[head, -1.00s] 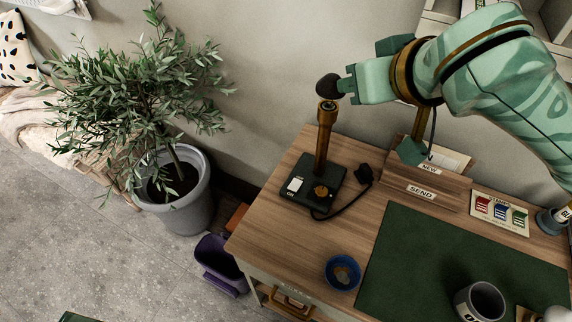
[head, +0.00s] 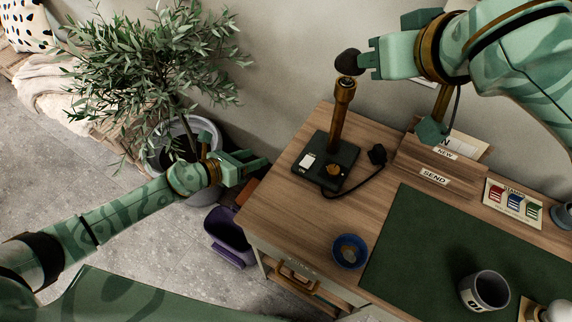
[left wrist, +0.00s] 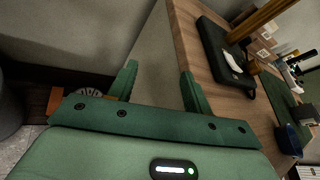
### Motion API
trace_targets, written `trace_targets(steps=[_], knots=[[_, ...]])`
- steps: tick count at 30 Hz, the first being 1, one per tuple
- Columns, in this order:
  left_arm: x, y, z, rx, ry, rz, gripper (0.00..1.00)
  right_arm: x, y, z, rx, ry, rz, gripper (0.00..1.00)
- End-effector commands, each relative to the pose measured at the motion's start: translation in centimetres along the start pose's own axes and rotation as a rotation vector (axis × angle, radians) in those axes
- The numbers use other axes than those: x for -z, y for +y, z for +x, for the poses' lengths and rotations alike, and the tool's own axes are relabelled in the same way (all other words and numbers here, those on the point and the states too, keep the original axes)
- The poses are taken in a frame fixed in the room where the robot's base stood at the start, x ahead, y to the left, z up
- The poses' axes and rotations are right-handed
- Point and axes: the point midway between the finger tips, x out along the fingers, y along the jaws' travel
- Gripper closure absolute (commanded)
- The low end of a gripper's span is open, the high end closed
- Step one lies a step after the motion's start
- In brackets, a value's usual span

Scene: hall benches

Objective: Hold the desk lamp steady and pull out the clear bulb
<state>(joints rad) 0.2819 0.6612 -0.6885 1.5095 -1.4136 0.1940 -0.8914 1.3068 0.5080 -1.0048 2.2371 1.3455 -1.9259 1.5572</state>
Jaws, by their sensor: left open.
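The desk lamp has a square dark base (head: 347,166) on the wooden desk and an upright brass stem (head: 338,125) with a socket on top. A dark rounded bulb (head: 347,63) shows just above the socket; whether it is seated is unclear. My right gripper (head: 364,61) reaches in from the right with its tips at the bulb; its grip is hard to judge. My left gripper (head: 252,166) is open and empty, left of the desk and apart from the lamp. In the left wrist view, the base (left wrist: 226,58) and stem (left wrist: 258,20) lie right of the open fingers (left wrist: 158,84).
A blue bowl (head: 349,251), grey mug (head: 484,291) and green mat (head: 425,248) are on the desk. A potted plant (head: 178,145) and purple bin (head: 230,238) stand left of it.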

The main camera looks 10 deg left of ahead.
Motion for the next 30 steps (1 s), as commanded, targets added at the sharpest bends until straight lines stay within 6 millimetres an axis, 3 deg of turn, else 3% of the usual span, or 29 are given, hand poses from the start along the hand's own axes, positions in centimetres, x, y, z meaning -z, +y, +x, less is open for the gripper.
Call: trace_targets(steps=[2,4,9,12,16,20,30], knots=[[-2.9,-2.4,-0.3,0.07,-0.008,0.273,0.5,0.0,0.0,0.0,0.0,0.0,0.0,0.64],[-3.5,-5.5,-0.4,0.109,-0.054,0.401,0.5,0.0,0.0,0.0,0.0,0.0,0.0,0.64],[-4.0,-12.1,-1.1,0.081,-0.241,0.388,0.5,0.0,0.0,0.0,0.0,0.0,0.0,0.64],[-4.7,-14.6,-2.0,0.035,-0.324,0.359,0.5,0.0,0.0,0.0,0.0,0.0,0.0,0.64],[-5.3,-16.1,-2.9,-0.013,-0.381,0.332,0.5,0.0,0.0,0.0,0.0,0.0,0.0,0.64],[-5.8,-16.4,-2.2,-0.029,-0.396,0.325,0.5,0.0,0.0,0.0,0.0,0.0,0.0,0.64],[-8.7,-16.7,4.5,-0.028,-0.396,0.326,0.5,0.0,0.0,0.0,0.0,0.0,0.0,0.64]])
